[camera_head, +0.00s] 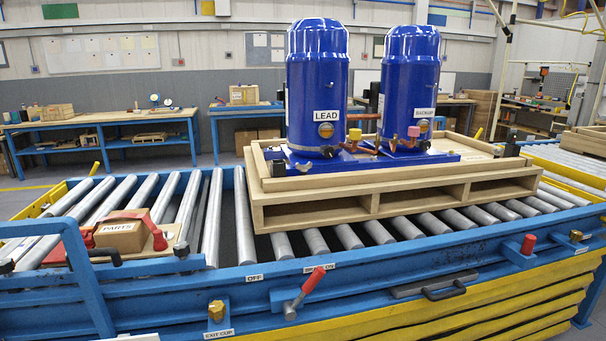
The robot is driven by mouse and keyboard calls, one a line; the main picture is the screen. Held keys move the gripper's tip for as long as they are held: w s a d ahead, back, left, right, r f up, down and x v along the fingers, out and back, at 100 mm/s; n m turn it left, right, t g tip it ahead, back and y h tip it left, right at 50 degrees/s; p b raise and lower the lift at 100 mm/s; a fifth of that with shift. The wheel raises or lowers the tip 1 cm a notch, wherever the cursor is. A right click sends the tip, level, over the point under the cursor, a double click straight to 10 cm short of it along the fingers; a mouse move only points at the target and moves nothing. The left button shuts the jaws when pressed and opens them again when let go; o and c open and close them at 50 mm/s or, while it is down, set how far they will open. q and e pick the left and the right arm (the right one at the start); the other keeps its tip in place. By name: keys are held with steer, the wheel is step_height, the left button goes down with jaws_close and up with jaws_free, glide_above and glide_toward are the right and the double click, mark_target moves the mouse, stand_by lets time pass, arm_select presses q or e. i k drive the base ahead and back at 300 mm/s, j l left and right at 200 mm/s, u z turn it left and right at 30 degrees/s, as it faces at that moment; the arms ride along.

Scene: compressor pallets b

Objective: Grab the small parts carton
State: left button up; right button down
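The small parts carton (119,239) is a brown box marked PARTS. It sits on a flat wooden board (146,261) over the rollers at the left. Red pieces (128,215) lie along its back and left sides, and a black-tipped piece (107,256) is at its front left. A blue rail (82,270) passes in front of the board's left part. Neither of my grippers is in view.
A wooden pallet (390,205) bearing two blue compressors (317,90) (408,85) stands on the roller conveyor (208,215) right of the carton. A red-handled lever (308,286) and brass knob (217,311) stick out in front. Bare rollers separate carton and pallet.

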mark_target(128, 236)
steer(key=i+l+u, duration=0.3)
steer(key=i+l, duration=0.2)
steer(key=i+l+u, duration=0.3)
steer(key=i+l, duration=0.15)
steer(key=l, duration=0.2)
